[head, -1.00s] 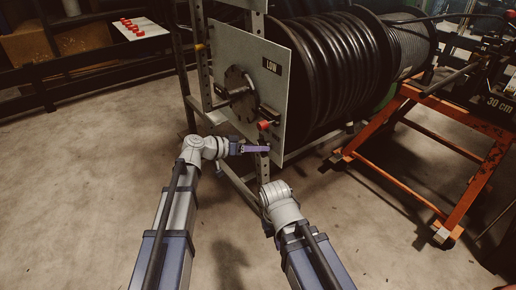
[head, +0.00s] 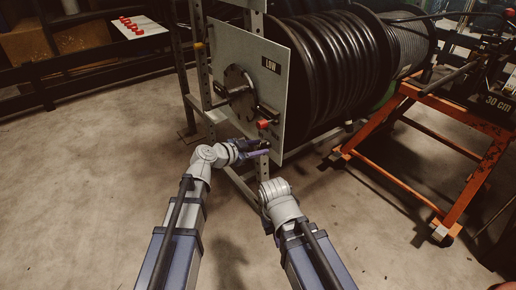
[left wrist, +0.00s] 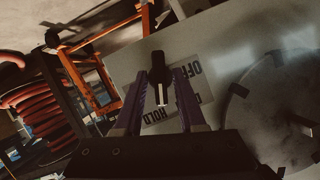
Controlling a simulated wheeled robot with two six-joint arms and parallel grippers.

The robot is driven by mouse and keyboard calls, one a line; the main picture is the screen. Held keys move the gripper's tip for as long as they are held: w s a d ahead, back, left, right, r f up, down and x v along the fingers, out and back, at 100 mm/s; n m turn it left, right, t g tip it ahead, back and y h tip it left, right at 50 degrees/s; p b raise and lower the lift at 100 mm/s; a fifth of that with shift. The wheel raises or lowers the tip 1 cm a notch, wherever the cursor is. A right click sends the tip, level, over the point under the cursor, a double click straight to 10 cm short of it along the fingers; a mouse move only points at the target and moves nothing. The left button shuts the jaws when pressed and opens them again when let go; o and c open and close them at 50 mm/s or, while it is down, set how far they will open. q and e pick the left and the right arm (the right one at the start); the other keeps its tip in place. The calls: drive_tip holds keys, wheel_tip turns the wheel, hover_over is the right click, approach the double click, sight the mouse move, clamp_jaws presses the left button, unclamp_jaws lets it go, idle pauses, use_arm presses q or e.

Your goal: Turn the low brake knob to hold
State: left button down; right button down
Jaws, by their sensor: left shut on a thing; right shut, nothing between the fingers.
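The low brake knob (left wrist: 157,70) is black with a pale line at its lower end, in the left wrist view. It sits on the grey panel (head: 230,50) under the LOW sign (head: 271,65). My left gripper (head: 266,145) is at the panel's lower right corner, and its purple fingers (left wrist: 166,76) are shut on the knob. The HOLD label (left wrist: 158,115) is below the knob and the OFF label (left wrist: 196,69) is to its right. The pale line points down toward HOLD. In the head view the fingers mostly hide the knob. My right gripper is hidden beyond its wrist.
A red-tipped lever (head: 263,124) sticks out just above my left gripper. A round hub (head: 237,88) is left of it. The black hose reel (head: 335,65) is behind the panel. An orange stand (head: 455,135) is at the right. The floor at left is clear.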

use_arm(q)
drive_tip(key=shift+s+f+m+t, duration=0.15)
drive_tip(key=shift+m+t, duration=0.15)
drive_tip(key=shift+m, duration=0.4)
drive_tip(key=shift+b, duration=0.3)
drive_tip(key=c, duration=0.8)
unclamp_jaws()
drive_tip(key=p+v, duration=0.2)
drive_tip(key=v, duration=0.5)
drive_tip(key=shift+s+a+r+p, duration=0.15)
drive_tip(key=shift+s+r+p, duration=0.1)
drive_tip(key=shift+s+p, duration=0.1)
